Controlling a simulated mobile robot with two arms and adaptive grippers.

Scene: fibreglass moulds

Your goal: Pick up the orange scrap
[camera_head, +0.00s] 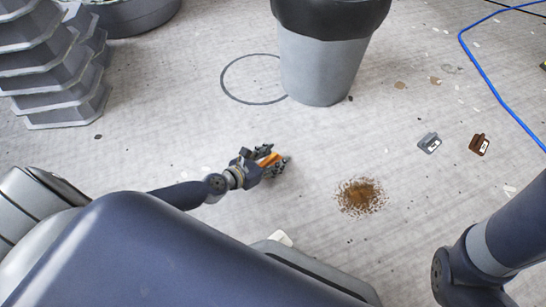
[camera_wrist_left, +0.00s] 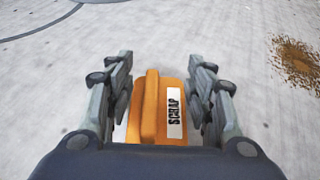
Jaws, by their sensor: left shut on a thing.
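The orange scrap (camera_wrist_left: 150,108) is a block with a raised rib and a white label reading "SCRAP". It sits between the two fingers of my left gripper (camera_wrist_left: 160,100), which is shut on it. In the head view my left gripper (camera_head: 272,162) is low over the floor near the middle, and the orange scrap (camera_head: 268,159) shows partly between the fingers. I cannot tell whether the scrap touches the floor. My right arm shows at the lower right of the head view, but its gripper is out of view.
A grey bin (camera_head: 322,70) with a black liner stands behind the gripper. A grey piece (camera_head: 429,143) and a brown piece (camera_head: 480,144) lie to the right. A brown stain (camera_head: 360,197) marks the floor. A blue hose (camera_head: 490,82) runs at right; stacked grey moulds (camera_head: 50,65) stand left.

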